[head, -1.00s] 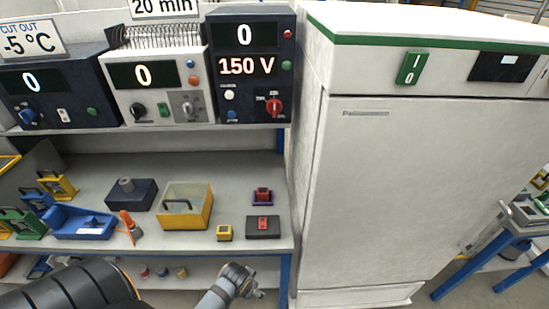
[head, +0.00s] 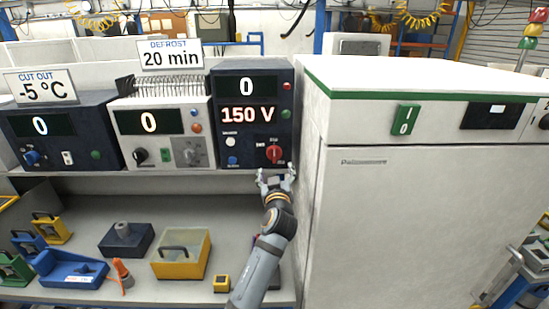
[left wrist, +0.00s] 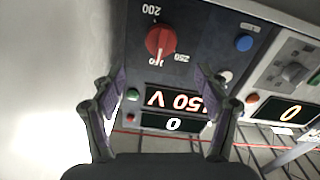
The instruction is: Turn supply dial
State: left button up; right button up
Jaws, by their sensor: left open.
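The supply dial is a red knob (head: 274,154) at the lower right of the dark supply unit (head: 222,135), whose displays read 0 and 150 V. In the left wrist view the red dial (left wrist: 160,41) shows upside down, with 200, 250 and another partly hidden marking around it. My left gripper (head: 276,171) is just below and in front of the dial, fingers spread and pointing up at the panel. In the left wrist view the two fingers (left wrist: 159,75) are apart with nothing between them, and the dial lies beyond their tips. My right gripper is not in view.
A white unit (head: 163,140) and another dark unit (head: 62,137) stand left on the same shelf. A tall white cabinet (head: 400,220) stands close on the right. Below, the bench holds a yellow box (head: 181,270) and a blue tray (head: 70,275).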

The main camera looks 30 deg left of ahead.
aim_at(274, 157)
pick_arm(q)
jog(key=p+x, duration=0.3)
jog(key=x, duration=0.7)
jog(key=shift+w+a+p, duration=0.1)
jog(key=shift+a+p, duration=0.1)
jog(key=shift+p, duration=0.2)
jog(key=c, duration=1.1)
jog(key=shift+c, duration=0.2)
jog(key=shift+f+m, duration=0.1)
jog(key=shift+m, duration=0.2)
